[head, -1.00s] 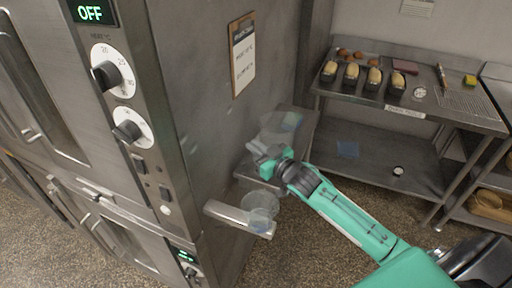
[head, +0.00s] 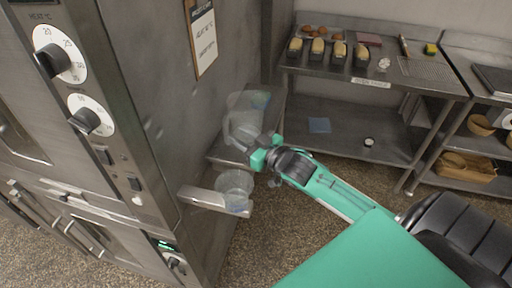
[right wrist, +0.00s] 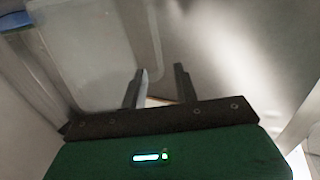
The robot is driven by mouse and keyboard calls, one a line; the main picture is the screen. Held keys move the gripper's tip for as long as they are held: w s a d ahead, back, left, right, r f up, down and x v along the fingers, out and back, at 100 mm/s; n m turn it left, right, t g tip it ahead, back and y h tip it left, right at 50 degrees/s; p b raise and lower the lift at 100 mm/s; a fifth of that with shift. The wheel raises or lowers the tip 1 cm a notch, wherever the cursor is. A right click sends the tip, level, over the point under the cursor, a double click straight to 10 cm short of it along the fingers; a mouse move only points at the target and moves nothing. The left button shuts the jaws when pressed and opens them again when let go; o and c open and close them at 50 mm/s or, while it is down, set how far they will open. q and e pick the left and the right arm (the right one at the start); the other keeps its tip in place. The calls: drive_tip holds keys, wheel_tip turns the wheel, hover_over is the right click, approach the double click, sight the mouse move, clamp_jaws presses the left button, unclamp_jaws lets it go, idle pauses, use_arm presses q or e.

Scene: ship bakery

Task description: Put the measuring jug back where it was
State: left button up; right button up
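A clear, see-through jug-like vessel (head: 234,187) stands on a small steel ledge (head: 200,199) on the oven's side. A second, larger clear container (head: 244,108) with a blue patch stands behind it on a steel surface (head: 228,152). I cannot tell for certain which is the measuring jug. My right gripper (head: 250,150) is at the lower front of the larger container, above the ledge. In the right wrist view, my right gripper's fingers (right wrist: 158,86) stand apart, with a clear container (right wrist: 95,55) close to the left finger. My left gripper is not in view.
The oven (head: 140,100) with its knobs fills the left side. A steel table (head: 440,82) with loaf tins stands at the back. Baskets (head: 465,168) are at the right.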

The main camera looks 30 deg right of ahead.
drive_tip(key=shift+b+v, duration=0.45)
drive_tip(key=shift+v, duration=2.25)
